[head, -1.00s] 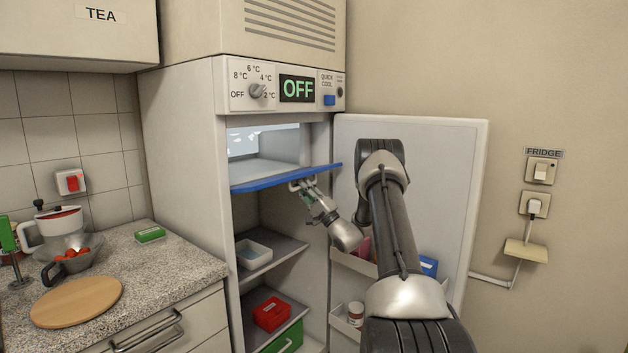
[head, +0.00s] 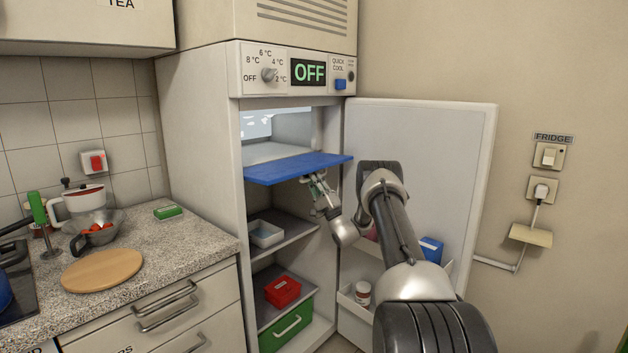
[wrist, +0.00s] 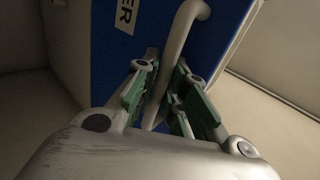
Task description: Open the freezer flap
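The blue freezer flap (head: 300,168) is folded down at the mouth of the freezer compartment, close to level, with the white interior (head: 270,126) showing above it. In the wrist view, its blue labelled face (wrist: 108,45) is close in front of my gripper (wrist: 164,62). The pale bar handle (wrist: 180,32) runs between my two green-padded fingers, which are closed on it. In the head view, my gripper (head: 320,188) is just below the flap's right part. The handle there is small and mostly hidden by the fingers.
The fridge door (head: 425,150) stands wide open on the right, close to my arm, with jars and boxes in its racks. Below the flap, shelves hold a pale tray (head: 265,234) and a red box (head: 283,291). A worktop (head: 190,236) is on the left.

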